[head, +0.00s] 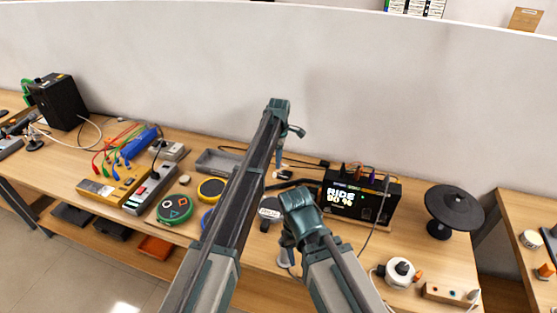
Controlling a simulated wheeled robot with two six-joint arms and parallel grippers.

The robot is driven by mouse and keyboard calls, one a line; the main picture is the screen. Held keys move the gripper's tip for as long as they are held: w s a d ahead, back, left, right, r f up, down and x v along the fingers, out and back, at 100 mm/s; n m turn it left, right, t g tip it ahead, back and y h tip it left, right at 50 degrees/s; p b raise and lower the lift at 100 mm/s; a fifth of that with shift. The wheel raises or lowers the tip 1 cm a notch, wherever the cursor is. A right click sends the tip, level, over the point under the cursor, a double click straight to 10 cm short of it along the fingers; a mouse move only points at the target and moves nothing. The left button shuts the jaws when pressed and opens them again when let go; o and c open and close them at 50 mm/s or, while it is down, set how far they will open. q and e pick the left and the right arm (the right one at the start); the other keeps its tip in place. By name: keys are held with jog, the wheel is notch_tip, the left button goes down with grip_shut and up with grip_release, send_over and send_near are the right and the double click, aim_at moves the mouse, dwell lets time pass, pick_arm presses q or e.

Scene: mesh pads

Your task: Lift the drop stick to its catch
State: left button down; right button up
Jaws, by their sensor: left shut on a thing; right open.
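My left gripper (279,155) hangs at the end of the higher arm, just right of the arm's long dark link, above the back half of the table. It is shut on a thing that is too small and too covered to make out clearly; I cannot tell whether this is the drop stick. The catch cannot be told apart either. A small pale labelled part (269,212) shows between my two arms, partly hidden. My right gripper (287,250) is open and low, near the table's front edge.
A black display box (360,198) reads "RIDE 90 %". A black cymbal pad (454,210) stands at the right. A white wall (360,90) rises behind.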

pick_arm(q)
jog(key=c, duration=0.9)
grip_release()
jog(key=shift+w+d+f, duration=0.15)
jog(key=shift+w+d, duration=0.05)
jog(key=shift+w, duration=0.45)
jog(key=shift+o, duration=1.3)
jog(key=shift+w+f, duration=0.15)
pick_arm(e)
jog(key=shift+w+f, duration=0.15)
jog(key=shift+w, duration=0.1)
pick_arm(q)
jog(key=shift+s, duration=0.2)
notch_tip(320, 180, up, 14)
jog(key=p, duration=1.4)
pick_arm(e)
notch_tip(320, 180, up, 14)
pick_arm(q)
jog(key=shift+s+a, duration=0.1)
pick_arm(e)
jog(key=shift+f, duration=0.1)
